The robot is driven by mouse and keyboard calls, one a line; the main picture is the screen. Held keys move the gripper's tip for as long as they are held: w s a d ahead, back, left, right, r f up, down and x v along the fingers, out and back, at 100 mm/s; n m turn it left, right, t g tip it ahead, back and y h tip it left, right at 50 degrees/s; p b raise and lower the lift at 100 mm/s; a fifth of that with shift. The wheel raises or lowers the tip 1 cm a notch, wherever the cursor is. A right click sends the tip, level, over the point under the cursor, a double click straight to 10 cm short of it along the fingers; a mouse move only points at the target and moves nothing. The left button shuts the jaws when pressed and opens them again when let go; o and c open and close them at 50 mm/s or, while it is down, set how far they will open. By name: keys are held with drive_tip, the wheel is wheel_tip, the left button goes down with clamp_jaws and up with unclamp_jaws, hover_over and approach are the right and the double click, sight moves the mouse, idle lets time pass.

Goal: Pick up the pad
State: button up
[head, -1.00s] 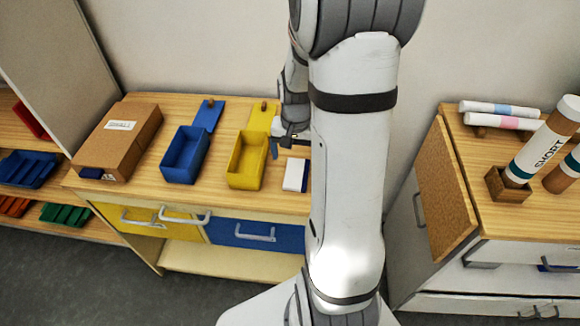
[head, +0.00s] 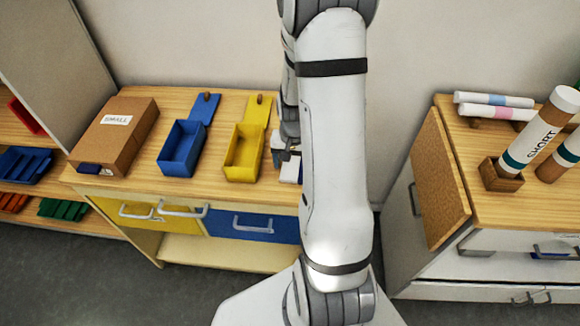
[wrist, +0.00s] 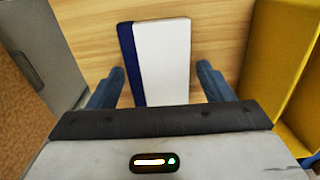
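The pad (wrist: 162,60) is a white block with a dark blue strip along one long edge. It lies flat on the wooden tabletop. In the wrist view it sits between the two blue fingers of my gripper (wrist: 160,88), with a gap of bare wood on each side. My gripper is open and not touching the pad there. In the head view the pad (head: 291,171) is partly hidden by my gripper (head: 286,155) and arm, beside the yellow box.
An open yellow box (head: 243,172) stands just left of the pad in the head view, with an open blue box (head: 182,168) and a brown box labelled SMALL (head: 108,150) further left. A second table (head: 520,215) with labelled tubes stands at right.

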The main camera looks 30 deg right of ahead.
drive_tip(key=c, duration=0.8)
